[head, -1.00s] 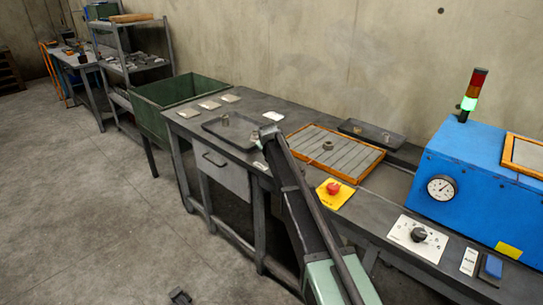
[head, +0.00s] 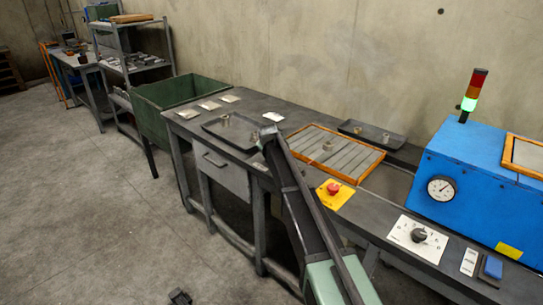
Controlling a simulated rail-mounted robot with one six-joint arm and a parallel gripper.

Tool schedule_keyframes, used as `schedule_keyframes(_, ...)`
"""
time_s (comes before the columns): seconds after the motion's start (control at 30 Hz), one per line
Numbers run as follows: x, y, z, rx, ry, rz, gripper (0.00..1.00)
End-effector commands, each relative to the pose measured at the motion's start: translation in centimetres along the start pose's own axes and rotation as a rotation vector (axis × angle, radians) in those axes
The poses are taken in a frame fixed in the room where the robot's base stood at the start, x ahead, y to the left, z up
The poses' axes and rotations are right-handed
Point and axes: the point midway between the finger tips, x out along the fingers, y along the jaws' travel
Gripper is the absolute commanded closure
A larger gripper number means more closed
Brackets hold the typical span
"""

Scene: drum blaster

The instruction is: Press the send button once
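No button readable as "send" shows in the head view. At the bench's right front, a blue block (head: 493,267) on a dark base stands beside a white label plate (head: 469,262); I cannot tell whether it is a button. A red mushroom button (head: 333,188) sits on a yellow plate (head: 334,197) at the bench's front edge. A white dial panel (head: 404,236) carries a black knob (head: 418,235). My arm rises from the bottom past the bench front, left of these controls. I cannot make out my gripper.
A blue machine (head: 470,170) with a gauge and a lit green stack light (head: 468,104) stands at right. An orange-framed slatted rack (head: 345,160), dark trays and a green bin (head: 165,95) are farther left. A small dark thing (head: 180,298) shows at the bottom edge.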

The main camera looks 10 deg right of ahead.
Motion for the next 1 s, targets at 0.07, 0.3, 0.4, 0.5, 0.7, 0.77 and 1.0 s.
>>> schedule_keyframes(0.07, 0.00, 0.00, 0.00, 0.000, 0.000, 0.000, 1.00)
schedule_keyframes(0.3, 0.00, 0.00, 0.00, 0.000, 0.000, 0.000, 1.00)
schedule_keyframes(0.4, 0.00, 0.00, 0.00, 0.000, 0.000, 0.000, 1.00)
schedule_keyframes(0.5, 0.05, -0.04, 0.04, 0.000, 0.000, 0.000, 1.00)
schedule_keyframes(0.7, 0.63, -0.46, 0.46, 0.000, 0.000, 0.000, 1.00)
schedule_keyframes(0.77, 0.68, -0.49, 0.49, 0.000, 0.000, 0.000, 1.00)
schedule_keyframes(1.0, 0.60, -0.43, 0.43, 0.000, 0.000, 0.000, 1.00)
